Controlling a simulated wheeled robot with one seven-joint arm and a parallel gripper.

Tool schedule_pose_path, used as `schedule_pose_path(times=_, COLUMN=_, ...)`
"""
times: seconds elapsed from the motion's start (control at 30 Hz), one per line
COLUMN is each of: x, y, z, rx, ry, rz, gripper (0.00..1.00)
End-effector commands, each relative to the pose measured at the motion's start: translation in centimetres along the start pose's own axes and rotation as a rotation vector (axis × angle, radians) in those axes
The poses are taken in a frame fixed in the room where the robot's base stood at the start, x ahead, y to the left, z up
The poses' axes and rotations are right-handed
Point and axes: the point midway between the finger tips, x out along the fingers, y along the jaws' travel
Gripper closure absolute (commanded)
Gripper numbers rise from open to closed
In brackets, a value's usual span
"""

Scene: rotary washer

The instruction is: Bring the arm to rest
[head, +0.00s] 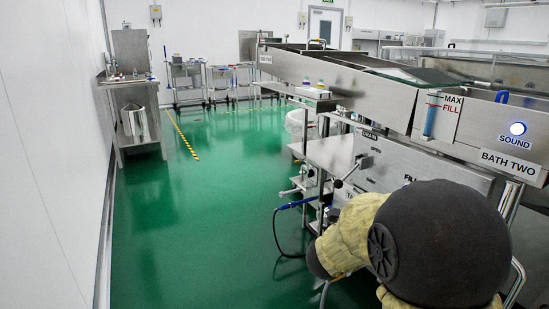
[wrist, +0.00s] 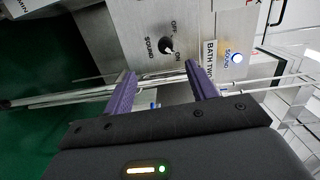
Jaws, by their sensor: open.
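My gripper (wrist: 160,68) shows in the wrist view with its two purple fingers spread apart and nothing between them. It faces a steel panel with a black SOUND knob (wrist: 167,46), marked OFF and ON, just beyond the fingertips. The knob looks turned towards ON, and I see no contact between it and the fingers. In the head view my arm fills the lower right, in front of the bath, and my gripper is hidden there.
A blue-handled hose (head: 297,204) hangs by the steel washer. The green floor (head: 190,225) is open to the left, with a steel bench (head: 130,80) along the wall.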

Motion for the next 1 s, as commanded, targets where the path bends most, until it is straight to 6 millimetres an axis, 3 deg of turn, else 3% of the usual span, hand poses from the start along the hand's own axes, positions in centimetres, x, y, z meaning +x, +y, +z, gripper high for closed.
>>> schedule_pose_path(times=0.13, x=-0.8, y=0.2, z=2.9, rx=-0.153, ry=-0.205, rz=0.057, gripper=0.43)
schedule_pose_path(times=0.27, x=-2.8, y=1.4, z=5.8, rx=-0.361, ry=-0.449, rz=0.108, gripper=0.43)
schedule_pose_path(times=0.4, x=-6.1, y=3.4, z=7.8, rx=-0.610, ry=-0.708, rz=0.144, gripper=0.43)
schedule_pose_path(times=0.5, x=-8.8, y=5.0, z=8.2, rx=-0.800, ry=-0.889, rz=0.159, gripper=0.43)
schedule_pose_path(times=0.67, x=-13.4, y=7.9, z=6.7, rx=-1.121, ry=-1.171, rz=0.172, gripper=0.43)
schedule_pose_path(times=0.8, x=-16.9, y=10.1, z=3.8, rx=-1.397, ry=-1.395, rz=0.173, gripper=0.43)
schedule_pose_path(times=1.0, x=-19.9, y=12.0, z=-1.2, rx=-1.718, ry=-1.637, rz=0.177, gripper=0.43)
